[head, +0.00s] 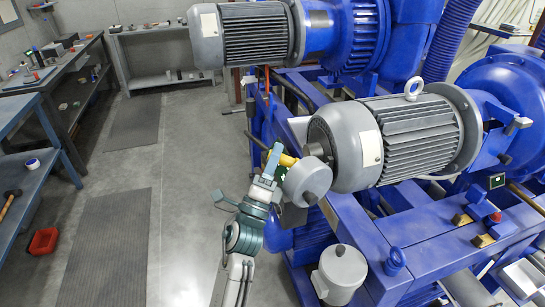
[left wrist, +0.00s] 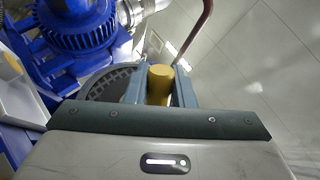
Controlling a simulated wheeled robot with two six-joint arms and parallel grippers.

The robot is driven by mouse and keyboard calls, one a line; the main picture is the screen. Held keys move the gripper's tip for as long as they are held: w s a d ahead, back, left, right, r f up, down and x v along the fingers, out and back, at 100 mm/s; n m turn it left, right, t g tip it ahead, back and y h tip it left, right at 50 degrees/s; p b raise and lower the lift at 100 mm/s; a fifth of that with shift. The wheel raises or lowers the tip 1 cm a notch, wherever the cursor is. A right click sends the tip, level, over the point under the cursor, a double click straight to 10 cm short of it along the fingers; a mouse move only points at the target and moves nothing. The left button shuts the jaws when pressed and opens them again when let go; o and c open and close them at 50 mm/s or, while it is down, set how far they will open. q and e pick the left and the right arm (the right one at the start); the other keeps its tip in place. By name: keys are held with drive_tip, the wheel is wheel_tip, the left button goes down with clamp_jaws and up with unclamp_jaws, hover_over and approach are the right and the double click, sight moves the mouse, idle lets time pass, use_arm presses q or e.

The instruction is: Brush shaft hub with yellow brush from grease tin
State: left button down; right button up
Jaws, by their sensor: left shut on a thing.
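The yellow brush (head: 286,160) is held in my left gripper (head: 272,168), beside the grey motor end at the middle of the head view. In the left wrist view, its yellow handle (left wrist: 160,84) sits between the two blue-grey fingers. The brush's bristle end is hidden or too small to make out. A grey rounded cylinder (head: 308,182) is right beside the gripper; I cannot tell whether it is the shaft hub or whether the brush touches it. A grey lidded pot (head: 341,270) stands lower right, but I cannot identify it surely as the grease tin. My right gripper is not seen.
A large grey motor (head: 400,140) on a blue frame (head: 415,235) fills the right side, with another motor (head: 250,35) above. Workbenches (head: 35,85) line the left wall. A red container (head: 43,240) is at lower left. The floor (head: 185,210) between is clear.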

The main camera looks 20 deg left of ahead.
use_arm(q)
drive_tip(key=shift+w+d, duration=0.2)
drive_tip(key=shift+d, duration=0.15)
drive_tip(key=shift+r, duration=0.1)
idle(1.4)
drive_tip(key=s+a+b, duration=0.1)
drive_tip(key=s+a, duration=0.2)
drive_tip(key=a, duration=0.2)
drive_tip(key=shift+s, duration=0.2)
idle(0.4)
